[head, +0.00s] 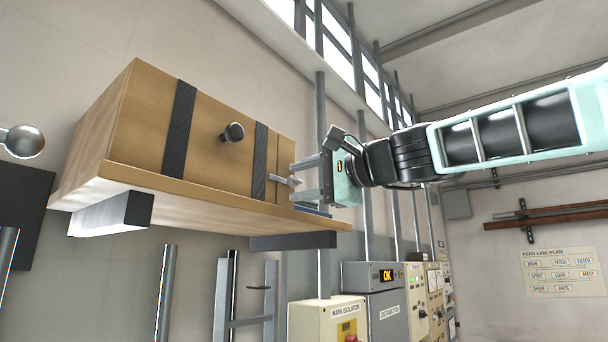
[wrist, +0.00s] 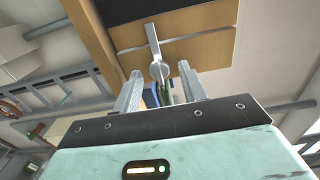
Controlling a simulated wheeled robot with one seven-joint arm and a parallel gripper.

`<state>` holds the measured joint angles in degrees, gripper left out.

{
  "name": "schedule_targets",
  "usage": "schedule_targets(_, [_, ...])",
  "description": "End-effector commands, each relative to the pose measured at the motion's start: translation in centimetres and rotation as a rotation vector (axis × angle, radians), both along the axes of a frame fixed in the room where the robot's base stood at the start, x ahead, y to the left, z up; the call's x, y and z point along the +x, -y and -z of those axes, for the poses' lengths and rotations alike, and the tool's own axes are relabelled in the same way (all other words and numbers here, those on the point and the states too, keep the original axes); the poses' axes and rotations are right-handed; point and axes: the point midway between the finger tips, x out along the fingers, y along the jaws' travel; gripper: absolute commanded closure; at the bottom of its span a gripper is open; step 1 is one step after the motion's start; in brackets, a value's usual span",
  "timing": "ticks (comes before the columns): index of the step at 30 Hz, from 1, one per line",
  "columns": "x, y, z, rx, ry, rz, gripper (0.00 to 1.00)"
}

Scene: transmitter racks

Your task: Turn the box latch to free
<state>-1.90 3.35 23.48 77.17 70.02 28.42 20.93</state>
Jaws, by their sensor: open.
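The wooden box (head: 205,138) sits on a wooden shelf (head: 170,186) against the wall. It has two dark vertical straps and a dark round knob (head: 232,132) on its front. The metal latch (head: 288,181) sticks out near the box's right end. My gripper (head: 294,179) is at the latch, with its fingers pointing left toward the box. In the wrist view the latch (wrist: 157,55) shows as a grey lever on a round hub, between my two open fingers (wrist: 160,82). Whether a finger touches it I cannot tell.
A metal ball (head: 24,142) on a rod is at the far left. Shelf brackets (head: 110,213) and vertical pipes are below the shelf. The main isolator box (head: 328,322) and grey cabinets (head: 375,277) stand lower right.

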Motion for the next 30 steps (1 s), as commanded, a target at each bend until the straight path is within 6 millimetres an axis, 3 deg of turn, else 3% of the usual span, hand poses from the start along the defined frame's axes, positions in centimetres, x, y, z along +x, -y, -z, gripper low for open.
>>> schedule_targets(5, [-0.02,0.00,0.02,0.000,0.000,0.000,0.58])
schedule_targets(10, [-0.03,0.01,0.02,0.000,0.000,0.000,1.00])
schedule_targets(20, [-0.04,0.00,0.18,-0.016,0.020,-0.002,1.00])
schedule_targets(30, [-0.08,-0.03,0.39,-0.139,0.179,-0.004,1.00])
